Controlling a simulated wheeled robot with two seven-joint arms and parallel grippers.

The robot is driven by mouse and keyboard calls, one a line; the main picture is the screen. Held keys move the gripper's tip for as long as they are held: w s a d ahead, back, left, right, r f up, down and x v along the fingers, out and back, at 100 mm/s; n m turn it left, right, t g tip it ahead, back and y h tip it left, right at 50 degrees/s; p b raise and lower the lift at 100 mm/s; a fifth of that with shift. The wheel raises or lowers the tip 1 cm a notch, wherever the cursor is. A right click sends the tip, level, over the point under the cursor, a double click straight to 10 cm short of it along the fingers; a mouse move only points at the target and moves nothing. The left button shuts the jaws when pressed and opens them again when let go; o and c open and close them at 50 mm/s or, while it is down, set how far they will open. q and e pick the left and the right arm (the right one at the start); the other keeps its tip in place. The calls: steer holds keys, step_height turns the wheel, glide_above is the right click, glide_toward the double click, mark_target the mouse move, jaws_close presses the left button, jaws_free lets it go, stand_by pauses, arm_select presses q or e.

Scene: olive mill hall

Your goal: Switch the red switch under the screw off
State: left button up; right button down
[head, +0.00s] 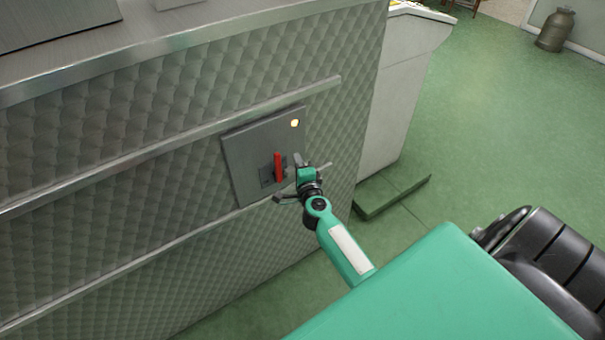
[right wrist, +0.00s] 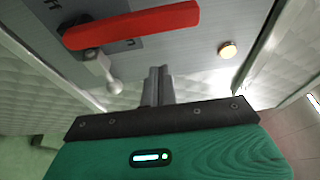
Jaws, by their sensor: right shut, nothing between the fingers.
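The red switch (head: 278,167) is a long lever on a grey plate (head: 246,150) set in the quilted metal side of the machine. In the head view the lever stands upright. It also shows in the right wrist view (right wrist: 135,25), lying across the top of the picture. My right gripper (head: 298,161) is just right of the lever in the head view. In the right wrist view its fingers (right wrist: 158,80) are together with nothing between them, apart from the red lever in the picture. The screw is not recognisable in view. My left gripper is not in view.
A small round lamp (head: 294,123) glows at the plate's upper right; it also shows in the right wrist view (right wrist: 227,50). Metal rails (head: 170,147) run along the machine side above and below the plate. Green floor lies open to the right, with a metal can (head: 555,30) far off.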

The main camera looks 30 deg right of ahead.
mark_target(277, 167)
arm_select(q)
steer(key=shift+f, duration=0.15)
arm_select(e)
steer(key=a, duration=0.4)
steer(key=shift+w, duration=0.15)
